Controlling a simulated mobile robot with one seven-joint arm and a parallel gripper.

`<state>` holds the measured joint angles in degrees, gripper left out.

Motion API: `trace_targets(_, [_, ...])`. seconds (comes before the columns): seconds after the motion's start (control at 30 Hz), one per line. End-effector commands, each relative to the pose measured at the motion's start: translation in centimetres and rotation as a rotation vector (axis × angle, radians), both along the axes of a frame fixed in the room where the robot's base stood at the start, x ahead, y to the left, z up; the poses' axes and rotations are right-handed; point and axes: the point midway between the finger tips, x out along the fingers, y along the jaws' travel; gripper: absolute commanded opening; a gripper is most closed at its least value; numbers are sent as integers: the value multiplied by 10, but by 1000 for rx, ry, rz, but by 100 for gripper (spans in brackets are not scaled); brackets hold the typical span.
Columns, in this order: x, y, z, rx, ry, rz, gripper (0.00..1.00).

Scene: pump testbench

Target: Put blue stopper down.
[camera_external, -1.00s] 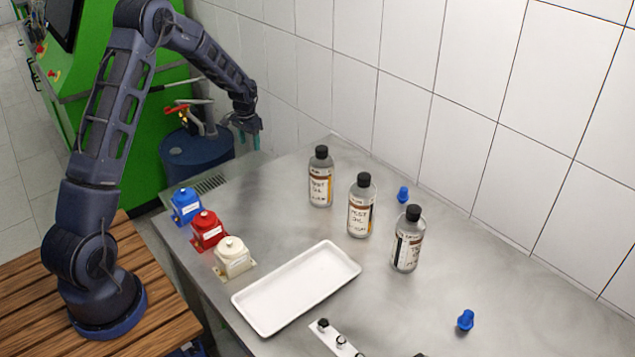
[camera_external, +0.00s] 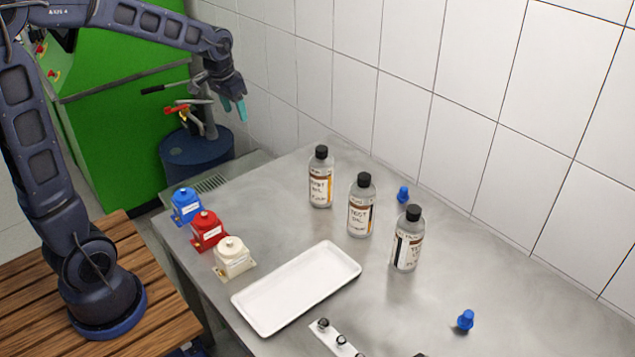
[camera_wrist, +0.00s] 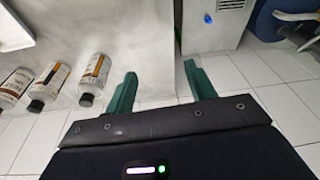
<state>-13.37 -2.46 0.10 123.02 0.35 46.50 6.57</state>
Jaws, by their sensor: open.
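Two blue stoppers stand on the steel table in the external view. One stopper (camera_external: 403,194) is at the back, behind the bottles, and the other stopper (camera_external: 466,320) is near the right front. My gripper (camera_external: 233,108) is open, high at the back left, above the area near the blue drum and far from both stoppers. In the wrist view my gripper (camera_wrist: 160,83) shows two teal fingers spread apart with nothing between them. A small blue item (camera_wrist: 208,19) shows at the top of the wrist view; I cannot tell what it is.
Three test oil bottles (camera_external: 362,207) stand mid-table. A white tray (camera_external: 297,287) lies in front of them. Blue, red and white pump units (camera_external: 207,232) line the left edge. The blue drum (camera_external: 196,157) is beyond the table. A tiled wall (camera_external: 480,120) bounds the back.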

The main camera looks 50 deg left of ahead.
Motion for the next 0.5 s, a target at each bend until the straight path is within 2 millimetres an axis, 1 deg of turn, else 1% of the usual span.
trace_targets(0.03, [-13,-10,10,1,-12,-8,55])
trace_targets(0.2, [-56,-38,32,2,-42,-29,55])
trace_targets(0.33, [-90,-57,45,1,-65,-44,55])
trace_targets(0.5, [-135,-79,55,-2,-94,-63,55])
